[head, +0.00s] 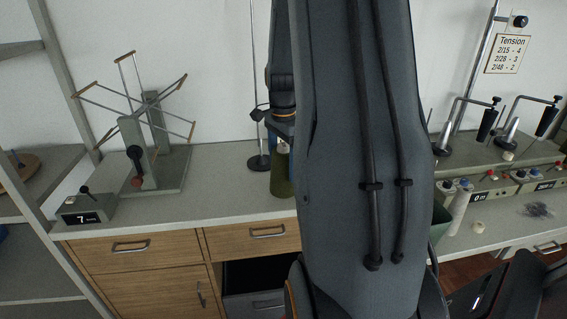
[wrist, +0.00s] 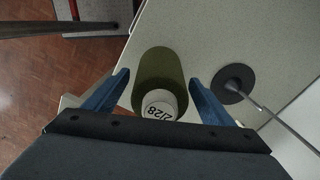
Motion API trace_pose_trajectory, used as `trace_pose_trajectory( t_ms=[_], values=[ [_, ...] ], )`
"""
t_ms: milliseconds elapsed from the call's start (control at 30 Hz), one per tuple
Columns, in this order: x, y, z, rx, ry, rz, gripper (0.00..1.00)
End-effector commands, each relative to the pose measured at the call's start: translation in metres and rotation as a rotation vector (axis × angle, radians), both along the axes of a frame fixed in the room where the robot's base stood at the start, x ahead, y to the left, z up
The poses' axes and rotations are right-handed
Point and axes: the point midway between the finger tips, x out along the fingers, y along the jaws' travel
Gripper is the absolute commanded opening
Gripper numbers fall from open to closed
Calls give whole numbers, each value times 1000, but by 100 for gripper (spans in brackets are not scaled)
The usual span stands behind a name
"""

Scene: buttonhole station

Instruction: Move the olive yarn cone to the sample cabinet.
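The olive yarn cone (head: 281,177) stands on the grey worktop, left of my arm in the head view, partly hidden by it. In the wrist view the cone (wrist: 160,68) shows a pale top end marked 2/28. My gripper (wrist: 159,77) is open, with one blue finger on each side of the cone. Narrow gaps show between the fingers and the yarn. In the head view my fingers are mostly hidden behind the arm. Nothing in view is marked as the sample cabinet; a wooden drawer and door unit (head: 150,274) is under the worktop.
A stand with a thin rod and round dark base (head: 259,162) is close beside the cone; its base (wrist: 232,84) also shows in the wrist view. A yarn winder (head: 150,150) and display box (head: 84,209) are at left.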

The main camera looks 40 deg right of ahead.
Motion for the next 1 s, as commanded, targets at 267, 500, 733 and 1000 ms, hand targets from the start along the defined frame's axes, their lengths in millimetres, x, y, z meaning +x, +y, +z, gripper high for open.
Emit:
trace_pose_trajectory(
  t_ms=[267,500,733,1000],
  values=[
    [1,-1,10,-1,-3,0,77],
    [2,-1,54,-4,-6,0,77],
    [1,-1,98,-3,-4,0,77],
    [0,0,121,0,0,0,77]
  ],
)
